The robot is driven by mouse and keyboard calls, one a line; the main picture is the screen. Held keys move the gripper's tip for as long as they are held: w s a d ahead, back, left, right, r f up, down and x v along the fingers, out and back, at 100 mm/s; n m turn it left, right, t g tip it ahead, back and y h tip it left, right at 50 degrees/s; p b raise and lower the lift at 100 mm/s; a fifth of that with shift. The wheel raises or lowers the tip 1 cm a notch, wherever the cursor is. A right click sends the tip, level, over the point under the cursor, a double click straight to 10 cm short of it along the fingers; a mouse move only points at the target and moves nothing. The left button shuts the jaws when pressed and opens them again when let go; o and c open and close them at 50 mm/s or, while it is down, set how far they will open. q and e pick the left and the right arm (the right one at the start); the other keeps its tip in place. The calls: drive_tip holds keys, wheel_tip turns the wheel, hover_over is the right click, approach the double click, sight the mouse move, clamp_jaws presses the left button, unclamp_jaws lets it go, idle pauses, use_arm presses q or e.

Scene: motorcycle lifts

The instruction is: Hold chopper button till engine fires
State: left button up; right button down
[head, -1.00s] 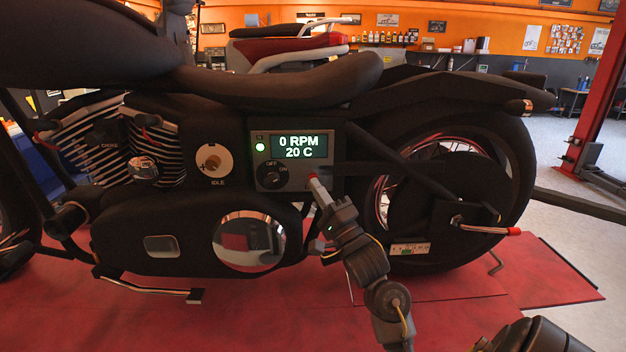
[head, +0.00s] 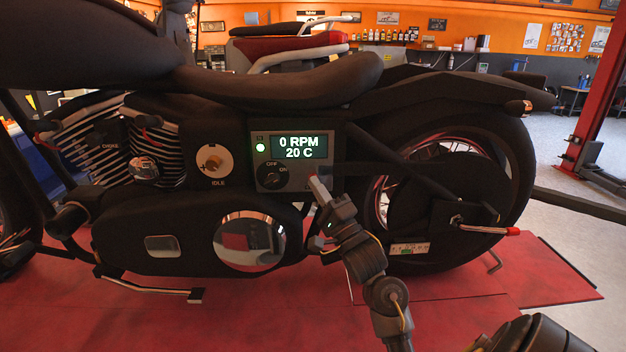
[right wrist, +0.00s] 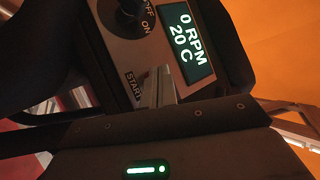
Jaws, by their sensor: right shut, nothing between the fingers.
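The black chopper (head: 150,235) stands side-on in the head view. Its grey control panel (head: 262,182) has a lit display (head: 299,147) reading 0 RPM and 20 C, a green light and a black OFF/ON knob (head: 271,177). My right gripper (head: 315,181) is shut and empty, its fingertips at the panel's lower right corner. In the right wrist view the fingertips (right wrist: 158,76) are beside the START label (right wrist: 132,88) and cover the place where the button would show. I cannot tell whether they touch it. My left gripper is out of view.
An IDLE dial (head: 214,160) sits left of the panel, and a round chrome cover (head: 249,241) lies below. The rear wheel (head: 465,255) is to the right of my right gripper. The red lift deck (head: 240,315) is clear in front. A red post (head: 603,100) stands at far right.

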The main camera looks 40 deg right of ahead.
drive_tip(key=shift+w+d, duration=0.2)
drive_tip(key=shift+w, duration=0.05)
drive_tip(key=shift+s+a, duration=0.1)
idle(0.6)
drive_tip(key=shift+s+a+p, duration=0.45)
drive_tip(key=shift+s+p, duration=0.1)
drive_tip(key=shift+s, duration=0.1)
drive_tip(key=s+a+p, duration=0.1)
drive_tip(key=s, duration=0.1)
drive_tip(key=s+a+p, duration=0.1)
drive_tip(key=s+a, duration=0.1)
idle(0.3)
idle(0.4)
